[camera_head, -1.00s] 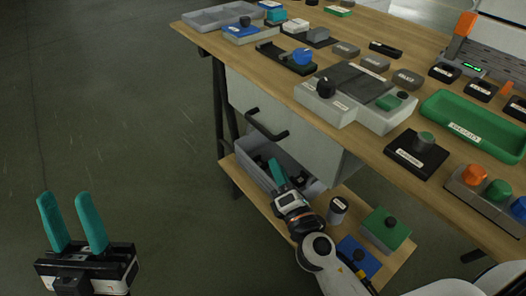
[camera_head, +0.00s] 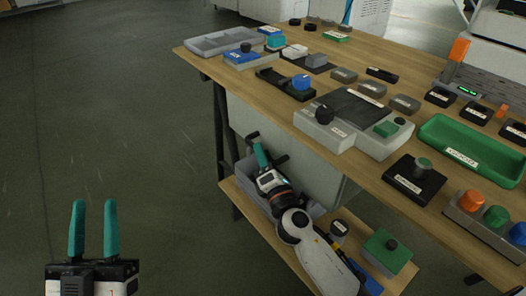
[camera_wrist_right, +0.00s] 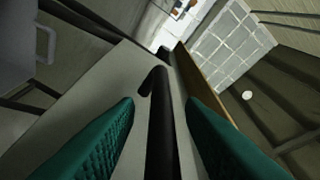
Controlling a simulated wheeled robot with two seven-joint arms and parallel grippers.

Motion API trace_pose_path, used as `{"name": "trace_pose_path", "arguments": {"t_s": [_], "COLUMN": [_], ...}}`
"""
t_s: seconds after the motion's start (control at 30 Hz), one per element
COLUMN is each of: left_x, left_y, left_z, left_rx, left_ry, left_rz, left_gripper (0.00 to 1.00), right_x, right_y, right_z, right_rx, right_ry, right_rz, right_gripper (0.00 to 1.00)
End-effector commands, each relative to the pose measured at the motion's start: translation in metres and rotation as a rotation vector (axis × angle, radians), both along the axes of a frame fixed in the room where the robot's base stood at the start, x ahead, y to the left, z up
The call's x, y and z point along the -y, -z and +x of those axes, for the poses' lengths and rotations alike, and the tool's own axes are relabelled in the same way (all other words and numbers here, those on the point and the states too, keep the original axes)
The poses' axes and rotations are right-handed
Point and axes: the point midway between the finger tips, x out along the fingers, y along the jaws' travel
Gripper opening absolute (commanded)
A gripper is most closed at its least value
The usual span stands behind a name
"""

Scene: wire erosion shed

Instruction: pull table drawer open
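The table drawer has a pale grey front (camera_head: 312,172) under the wooden table's edge and looks shut. Its black bar handle (camera_head: 251,135) is partly hidden by my right gripper (camera_head: 262,154) in the head view. In the right wrist view the handle (camera_wrist_right: 160,120) runs between the two teal fingers of my right gripper (camera_wrist_right: 160,135). Gaps show on both sides of the bar, so the fingers are open around it. The drawer front (camera_wrist_right: 95,90) lies beyond the handle. My left gripper (camera_head: 94,215) is open and empty over the floor, away from the table.
The wooden tabletop (camera_head: 395,185) holds a grey control box (camera_head: 325,127), a green tray (camera_head: 450,138), and several labelled parts. A lower shelf (camera_head: 263,232) carries a grey bin (camera_head: 243,178) and a green box (camera_head: 386,254). The floor left of the table is clear.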

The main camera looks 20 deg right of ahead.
Motion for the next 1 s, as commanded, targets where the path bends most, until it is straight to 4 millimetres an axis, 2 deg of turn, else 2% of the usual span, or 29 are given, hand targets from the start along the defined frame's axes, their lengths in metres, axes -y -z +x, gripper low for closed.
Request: {"name": "trace_pose_path", "arguments": {"t_s": [0.13, 0.4, 0.63, 1.0], "left_x": [0.0000, 0.0000, -0.0001, -0.0001], "left_y": [0.0018, 0.0023, 0.0023, 0.0022], "left_z": [0.0015, 0.0018, 0.0018, 0.0015], "left_rx": [-0.015, -0.018, -0.017, -0.015], "left_ry": [-0.001, -0.001, -0.002, -0.001], "left_rz": [0.004, 0.005, 0.006, 0.004], "left_gripper": [0.36, 0.36, 0.36, 0.36], "right_x": [0.0000, -0.0001, 0.0000, -0.0002], "right_y": [-0.0018, -0.0020, -0.0018, -0.0014], "right_z": [0.0079, 0.0087, 0.0085, 0.0083], "right_rx": [0.000, 0.000, 0.000, -0.001], "right_ry": [0.000, 0.000, 0.000, 0.001], "right_rz": [-0.001, -0.001, 0.000, 0.000], "right_gripper": [0.36, 0.36, 0.00, 0.00]}}
